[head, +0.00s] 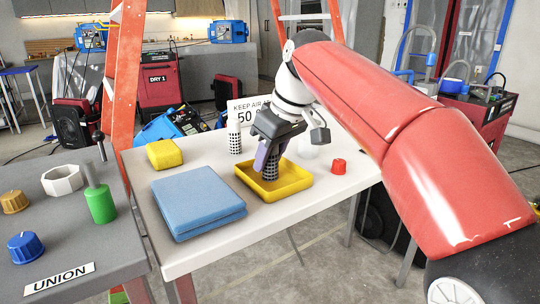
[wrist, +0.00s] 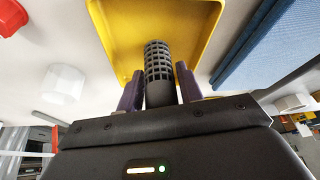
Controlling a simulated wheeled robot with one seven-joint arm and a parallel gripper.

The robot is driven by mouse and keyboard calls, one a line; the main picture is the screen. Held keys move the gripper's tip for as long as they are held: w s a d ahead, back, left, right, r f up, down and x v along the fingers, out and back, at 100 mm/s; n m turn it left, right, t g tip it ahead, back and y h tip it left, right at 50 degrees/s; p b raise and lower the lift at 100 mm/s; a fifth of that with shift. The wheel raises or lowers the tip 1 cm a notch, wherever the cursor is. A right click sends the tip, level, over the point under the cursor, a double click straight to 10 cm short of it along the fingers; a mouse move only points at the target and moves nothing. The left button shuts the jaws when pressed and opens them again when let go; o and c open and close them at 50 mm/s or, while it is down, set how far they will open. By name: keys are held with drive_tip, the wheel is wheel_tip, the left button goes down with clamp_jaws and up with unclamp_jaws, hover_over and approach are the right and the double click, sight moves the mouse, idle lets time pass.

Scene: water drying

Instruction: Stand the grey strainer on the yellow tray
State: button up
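The grey strainer (wrist: 159,62) is a dark cylinder with a mesh end, and its plain end sits between my gripper's purple fingers. My gripper (wrist: 159,88) appears shut on it, with a finger close against each side. In the head view the strainer (head: 271,167) is over the inside of the yellow tray (head: 291,191), mesh end down and roughly upright. My gripper (head: 268,154) is above the tray and hides the strainer's upper part. I cannot tell whether the strainer touches the tray floor.
A folded blue cloth (head: 197,200) lies left of the tray and a yellow block (head: 164,153) behind it. The white table's front right is clear.

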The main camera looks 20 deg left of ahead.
drive_tip(key=shift+o, duration=1.2)
drive_tip(key=shift+r, duration=0.15)
drive_tip(key=p+v, duration=0.3)
drive_tip(key=v, duration=0.9)
drive_tip(key=shift+p, duration=0.4)
drive_tip(key=shift+s+d, duration=0.1)
